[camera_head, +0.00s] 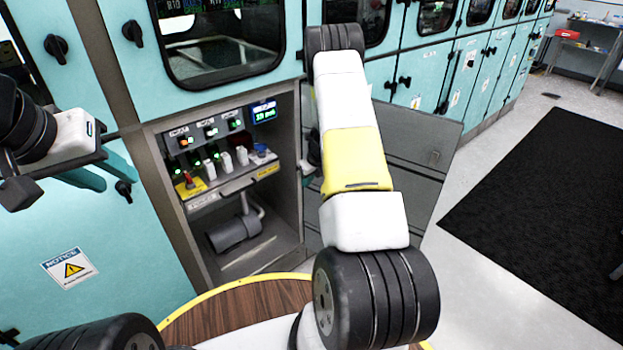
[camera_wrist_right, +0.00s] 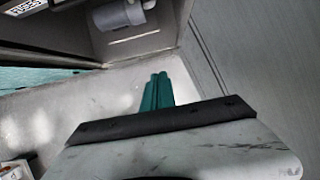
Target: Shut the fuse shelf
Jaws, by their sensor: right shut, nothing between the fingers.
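The fuse shelf (camera_head: 203,199) sits in an open cabinet bay in the head view. It carries white fuses, a red switch on a yellow patch and a dark front handle. How far it stands out is hard to judge. In the right wrist view, the shelf's label (camera_wrist_right: 27,7) shows at the top left corner. My right gripper (camera_wrist_right: 160,80) has its green fingers together and empty, in front of and below the bay. In the head view my right arm hides it.
The grey cabinet door (camera_head: 425,160) stands open to the right, partly behind my right arm. A grey cylinder (camera_head: 235,233) lies below the shelf. Teal cabinets (camera_head: 95,235) flank the bay. A black mat (camera_head: 545,200) lies on the open floor at right.

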